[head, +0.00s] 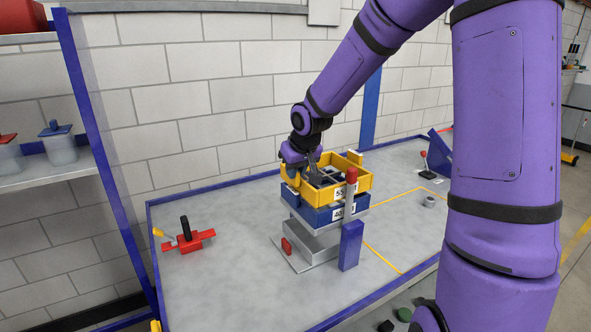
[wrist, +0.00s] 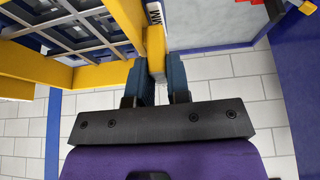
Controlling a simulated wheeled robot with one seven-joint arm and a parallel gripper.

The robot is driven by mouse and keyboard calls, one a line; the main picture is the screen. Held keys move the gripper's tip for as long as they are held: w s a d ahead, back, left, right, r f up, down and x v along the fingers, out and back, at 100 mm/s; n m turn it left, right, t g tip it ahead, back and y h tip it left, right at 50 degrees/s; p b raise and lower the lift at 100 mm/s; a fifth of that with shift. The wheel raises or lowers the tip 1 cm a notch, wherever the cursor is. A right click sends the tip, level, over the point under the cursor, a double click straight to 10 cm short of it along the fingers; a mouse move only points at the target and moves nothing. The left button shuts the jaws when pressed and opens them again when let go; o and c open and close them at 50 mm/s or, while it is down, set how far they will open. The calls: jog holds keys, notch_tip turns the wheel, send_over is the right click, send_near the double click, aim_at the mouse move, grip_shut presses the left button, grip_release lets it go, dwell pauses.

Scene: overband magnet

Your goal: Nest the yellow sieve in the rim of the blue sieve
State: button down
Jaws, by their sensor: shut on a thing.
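The yellow sieve (head: 358,183) is a square frame with a grey grid inside. It is directly over the blue sieve (head: 322,216) on a grey stand. The two look roughly lined up, but I cannot tell whether the yellow one is seated in the blue rim or slightly above it. My gripper (head: 291,168) is at the yellow sieve's back left side. In the wrist view my gripper (wrist: 161,80) is shut on a yellow tab of the yellow sieve (wrist: 100,74). The blue sieve's rim is mostly hidden beneath the yellow one.
A blue post (head: 351,246) and a red-topped rod (head: 350,190) stand close in front of the sieves. A red part with a black handle (head: 188,238) lies at the left of the table. A grey ring (head: 429,201) lies at the right. The front left tabletop is clear.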

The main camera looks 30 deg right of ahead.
jog(key=shift+f, duration=0.9)
jog(key=c, duration=1)
grip_release()
jog(key=v, duration=1.1)
jog(key=shift+f, duration=0.1)
